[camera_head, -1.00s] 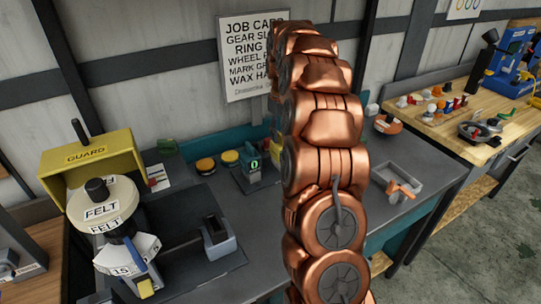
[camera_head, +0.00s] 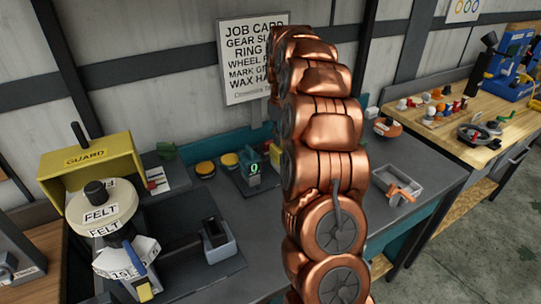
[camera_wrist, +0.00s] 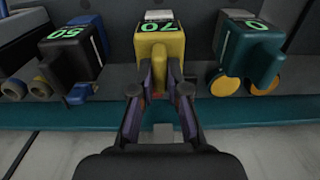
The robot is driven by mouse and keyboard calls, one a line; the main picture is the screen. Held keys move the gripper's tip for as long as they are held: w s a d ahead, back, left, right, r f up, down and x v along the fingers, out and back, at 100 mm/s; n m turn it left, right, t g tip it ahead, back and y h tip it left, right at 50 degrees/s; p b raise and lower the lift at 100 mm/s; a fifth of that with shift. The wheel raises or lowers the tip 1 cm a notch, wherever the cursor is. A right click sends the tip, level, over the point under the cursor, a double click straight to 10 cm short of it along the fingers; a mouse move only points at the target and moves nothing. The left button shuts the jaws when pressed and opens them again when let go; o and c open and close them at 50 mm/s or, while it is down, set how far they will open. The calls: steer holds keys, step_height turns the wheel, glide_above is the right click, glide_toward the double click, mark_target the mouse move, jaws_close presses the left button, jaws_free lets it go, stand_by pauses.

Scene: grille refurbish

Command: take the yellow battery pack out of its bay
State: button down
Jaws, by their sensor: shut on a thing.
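The yellow battery pack (camera_wrist: 160,55) is in the middle of the wrist view, with a green "70" display on its top. My gripper (camera_wrist: 160,90) is shut on the pack, with one finger on each side of its lower front.
A black pack (camera_wrist: 70,50) reading "50" stands to the left and a dark teal pack (camera_wrist: 250,50) reading "0" to the right, both close to my fingers. In the head view, a guarded felt wheel (camera_head: 95,205) and a grey tray (camera_head: 398,185) stand on the bench.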

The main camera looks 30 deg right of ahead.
steer(key=shift+s+r, duration=0.15)
steer(key=shift+r, duration=0.45)
stand_by(0.8)
steer(key=shift+r, duration=0.15)
steer(key=shift+r+p, duration=0.85)
steer(key=shift+r, duration=1.25)
